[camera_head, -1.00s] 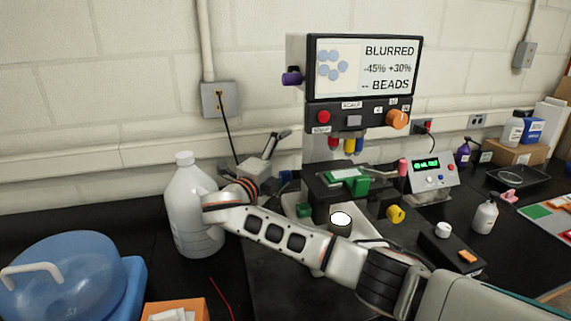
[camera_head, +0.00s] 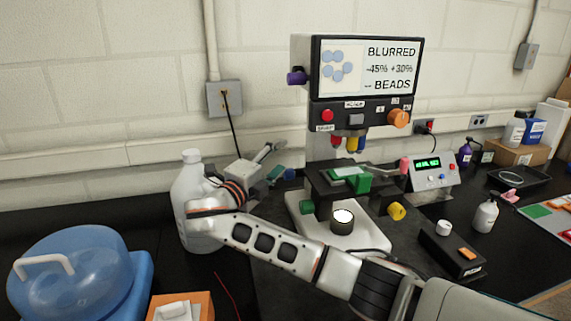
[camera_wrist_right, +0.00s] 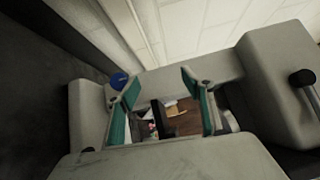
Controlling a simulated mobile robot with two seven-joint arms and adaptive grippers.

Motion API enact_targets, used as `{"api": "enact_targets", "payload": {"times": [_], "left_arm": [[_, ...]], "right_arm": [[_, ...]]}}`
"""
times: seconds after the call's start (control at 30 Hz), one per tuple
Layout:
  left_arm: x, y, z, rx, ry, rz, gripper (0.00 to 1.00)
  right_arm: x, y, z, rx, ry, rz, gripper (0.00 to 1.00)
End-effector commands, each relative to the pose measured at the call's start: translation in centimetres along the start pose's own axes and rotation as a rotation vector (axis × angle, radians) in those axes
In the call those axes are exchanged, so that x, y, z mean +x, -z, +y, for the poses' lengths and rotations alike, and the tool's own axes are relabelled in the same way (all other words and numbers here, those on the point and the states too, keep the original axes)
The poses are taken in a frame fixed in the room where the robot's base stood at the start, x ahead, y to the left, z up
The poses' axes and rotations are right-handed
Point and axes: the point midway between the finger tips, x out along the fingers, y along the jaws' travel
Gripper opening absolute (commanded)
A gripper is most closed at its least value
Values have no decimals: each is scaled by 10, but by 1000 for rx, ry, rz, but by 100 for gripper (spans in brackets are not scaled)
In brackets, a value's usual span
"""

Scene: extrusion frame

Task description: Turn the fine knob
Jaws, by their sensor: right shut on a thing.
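The microscope's screen (camera_head: 365,68) reads BLURRED, -45% +30%, BEADS. Its blue knob (camera_head: 289,174) is low on the left side, behind the stage; it also shows in the right wrist view (camera_wrist_right: 119,80), against one fingertip. A green knob (camera_head: 306,207) and a yellow knob (camera_head: 397,211) sit lower down. No label marks which knob is fine. My right gripper (camera_head: 274,162) reaches the blue knob from the left, its fingers spread apart with teal pads. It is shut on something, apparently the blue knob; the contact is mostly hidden. My left gripper is out of view.
A white jug (camera_head: 192,190) stands close behind my right forearm. A blue lidded tub (camera_head: 75,270) and an orange box (camera_head: 180,305) are at the left front. A black box (camera_head: 452,255), a small bottle (camera_head: 486,216) and a meter (camera_head: 432,172) stand to the right.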

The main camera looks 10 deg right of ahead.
Motion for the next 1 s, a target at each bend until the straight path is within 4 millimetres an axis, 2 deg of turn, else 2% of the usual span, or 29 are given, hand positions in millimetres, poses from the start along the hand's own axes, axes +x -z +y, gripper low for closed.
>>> {"api": "enact_targets", "payload": {"times": [0.2, 0.7, 1.0], "left_arm": [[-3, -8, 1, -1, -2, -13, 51], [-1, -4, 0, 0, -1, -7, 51], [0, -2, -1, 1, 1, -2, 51]], "right_arm": [[-12, 3, 7, -10, -9, 4, 40], [-45, 2, 12, -14, -15, -1, 40], [-48, 2, 13, -18, -15, -3, 40]]}}
